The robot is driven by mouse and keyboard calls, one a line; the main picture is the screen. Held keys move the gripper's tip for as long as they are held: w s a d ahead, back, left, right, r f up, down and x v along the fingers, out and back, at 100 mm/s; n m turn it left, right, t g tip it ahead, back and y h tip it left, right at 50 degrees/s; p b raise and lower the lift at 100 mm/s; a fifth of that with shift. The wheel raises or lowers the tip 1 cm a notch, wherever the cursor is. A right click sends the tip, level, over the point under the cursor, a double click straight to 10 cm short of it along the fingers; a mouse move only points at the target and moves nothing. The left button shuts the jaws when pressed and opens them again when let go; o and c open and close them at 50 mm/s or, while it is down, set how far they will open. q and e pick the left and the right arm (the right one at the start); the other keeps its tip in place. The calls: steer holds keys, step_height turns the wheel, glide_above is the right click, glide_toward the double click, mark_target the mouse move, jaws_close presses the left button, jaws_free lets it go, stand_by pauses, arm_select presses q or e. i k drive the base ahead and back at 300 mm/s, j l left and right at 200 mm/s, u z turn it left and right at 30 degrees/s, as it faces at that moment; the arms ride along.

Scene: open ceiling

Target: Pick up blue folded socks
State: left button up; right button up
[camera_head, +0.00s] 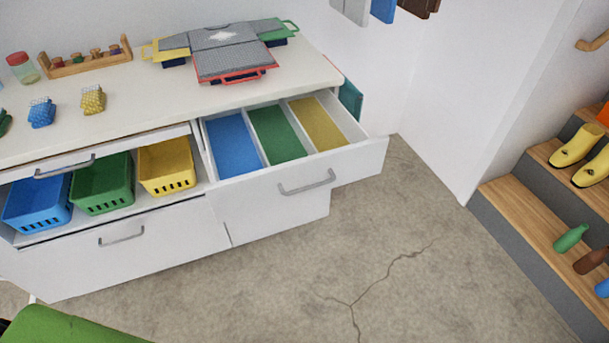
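The blue folded socks (41,112) sit on the white dresser top (145,112) at the left. Yellow folded socks (93,99) sit just to their right, apart from them. A green item (4,122), perhaps socks too, is cut off by the left edge. An open drawer (338,163) at the dresser's right end has blue (233,145), green (276,133) and yellow (317,124) compartments, which look empty. Neither gripper is in view.
Blue (36,204), green (103,183) and yellow (166,167) baskets stand on the shelf below. A jar (22,68), a small rack (86,63) and a grey board (232,60) are on top. Wooden steps (525,203) hold boots and bottles at right. Middle floor is clear.

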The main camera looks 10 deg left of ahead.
mark_target(42, 112)
steer(key=u, duration=1.85)
